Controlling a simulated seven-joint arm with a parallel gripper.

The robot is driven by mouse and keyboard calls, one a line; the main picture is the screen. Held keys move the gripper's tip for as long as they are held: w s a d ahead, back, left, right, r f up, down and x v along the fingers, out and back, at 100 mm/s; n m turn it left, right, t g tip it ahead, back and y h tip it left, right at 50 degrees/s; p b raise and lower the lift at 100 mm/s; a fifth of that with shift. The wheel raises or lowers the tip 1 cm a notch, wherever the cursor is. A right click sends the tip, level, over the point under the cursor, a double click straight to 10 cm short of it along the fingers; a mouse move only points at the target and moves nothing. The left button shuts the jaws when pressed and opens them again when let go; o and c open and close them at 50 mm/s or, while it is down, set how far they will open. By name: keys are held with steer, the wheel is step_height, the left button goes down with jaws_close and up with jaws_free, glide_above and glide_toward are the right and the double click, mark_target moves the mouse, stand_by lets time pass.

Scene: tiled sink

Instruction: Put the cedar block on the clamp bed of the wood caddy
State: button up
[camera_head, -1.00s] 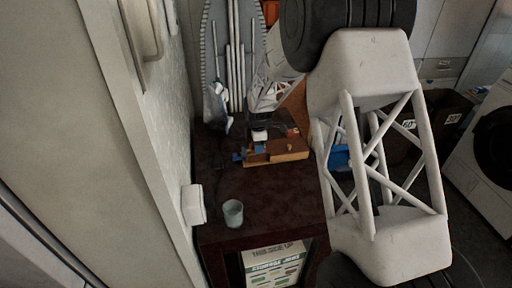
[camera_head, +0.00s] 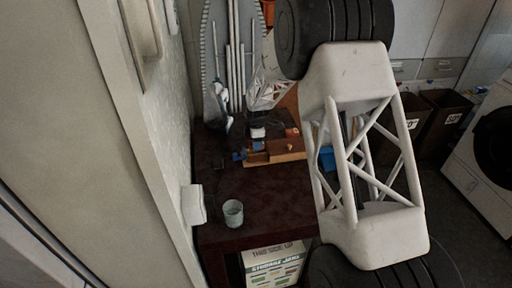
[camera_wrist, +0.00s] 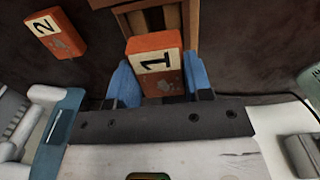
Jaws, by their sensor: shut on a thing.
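An orange-brown wooden block marked "1" (camera_wrist: 155,62) sits between the two blue fingers of my gripper (camera_wrist: 158,82) in the wrist view. I take it for the cedar block, though its wood is not named on it. My gripper is shut on it. The wood caddy (camera_wrist: 190,22) shows behind the block, with pale and brown wooden strips; the block covers part of it. In the head view, the caddy (camera_head: 290,157) lies on the dark tabletop, with my gripper (camera_head: 259,147) at its left part. The clamp bed cannot be made out clearly, nor whether the block touches it.
A second orange block marked "2" (camera_wrist: 55,33) lies apart from the caddy; it also shows behind it in the head view (camera_head: 292,132). A pale cup (camera_head: 233,213) stands near the front of the dark tabletop (camera_head: 265,195). The wall is close on the left.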

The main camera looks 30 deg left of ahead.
steer(key=shift+f, duration=1.25)
steer(key=shift+f, duration=0.45)
steer(key=shift+f, duration=0.15)
steer(key=o, duration=0.9)
steer(key=shift+s+d+f, duration=0.1)
steer(key=shift+d+f, duration=0.05)
steer(key=shift+f, duration=0.15)
steer(key=shift+s+f, duration=0.1)
steer(key=shift+f, duration=0.1)
steer(key=shift+d, duration=0.15)
steer(key=r, duration=1.4)
steer(key=shift+w+a+r, duration=0.1)
steer(key=shift+w+a, duration=0.1)
steer(key=shift+a, duration=0.1)
